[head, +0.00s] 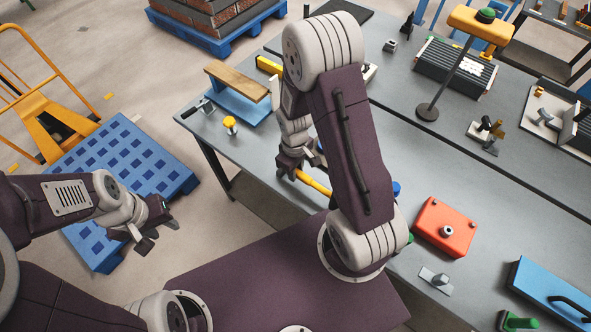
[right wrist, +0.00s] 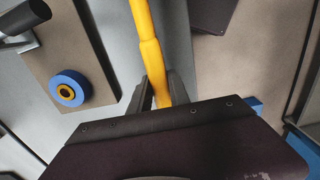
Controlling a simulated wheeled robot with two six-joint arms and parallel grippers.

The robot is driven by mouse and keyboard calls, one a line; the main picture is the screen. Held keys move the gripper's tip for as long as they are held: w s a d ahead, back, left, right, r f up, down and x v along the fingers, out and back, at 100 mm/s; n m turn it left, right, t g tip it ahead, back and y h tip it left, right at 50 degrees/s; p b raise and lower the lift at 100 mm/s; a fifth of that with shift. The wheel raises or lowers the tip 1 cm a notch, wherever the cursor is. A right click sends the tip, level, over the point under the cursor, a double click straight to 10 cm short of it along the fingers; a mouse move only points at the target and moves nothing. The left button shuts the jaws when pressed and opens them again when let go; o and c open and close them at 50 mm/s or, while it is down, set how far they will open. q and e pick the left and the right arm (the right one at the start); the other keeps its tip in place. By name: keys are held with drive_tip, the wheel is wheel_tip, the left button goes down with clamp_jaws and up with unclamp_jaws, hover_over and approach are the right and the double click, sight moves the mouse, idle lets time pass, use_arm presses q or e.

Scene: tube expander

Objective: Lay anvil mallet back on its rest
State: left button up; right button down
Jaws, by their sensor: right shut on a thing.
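The mallet's yellow handle (head: 314,183) shows below the right gripper in the head view. My right gripper (head: 291,168) is shut on this handle, near the front edge of the grey bench. In the right wrist view the handle (right wrist: 149,50) runs up between the fingers (right wrist: 159,92) and out of the top of the picture. The mallet's head is not visible in either view. I cannot make out the mallet's rest with certainty. My left gripper (head: 158,234) is empty with its fingers apart, over the blue pallet's right side.
The grey bench (head: 455,160) carries a red box (head: 445,228), a blue case (head: 555,290) and a lamp stand (head: 428,112). A blue stand with a wooden board (head: 237,80) is at its left end. A blue wheel (right wrist: 69,88) shows in the right wrist view. A blue pallet (head: 120,165) lies left.

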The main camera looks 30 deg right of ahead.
drive_tip(key=shift+f+b, duration=0.6)
drive_tip(key=shift+f, duration=0.3)
drive_tip(key=c, duration=1.1)
unclamp_jaws()
drive_tip(key=shift+c, duration=0.2)
wheel_tip(320, 180, up, 8)
drive_tip(key=p, duration=0.7)
drive_tip(key=shift+r+p, duration=0.1)
drive_tip(key=shift+p, duration=0.25)
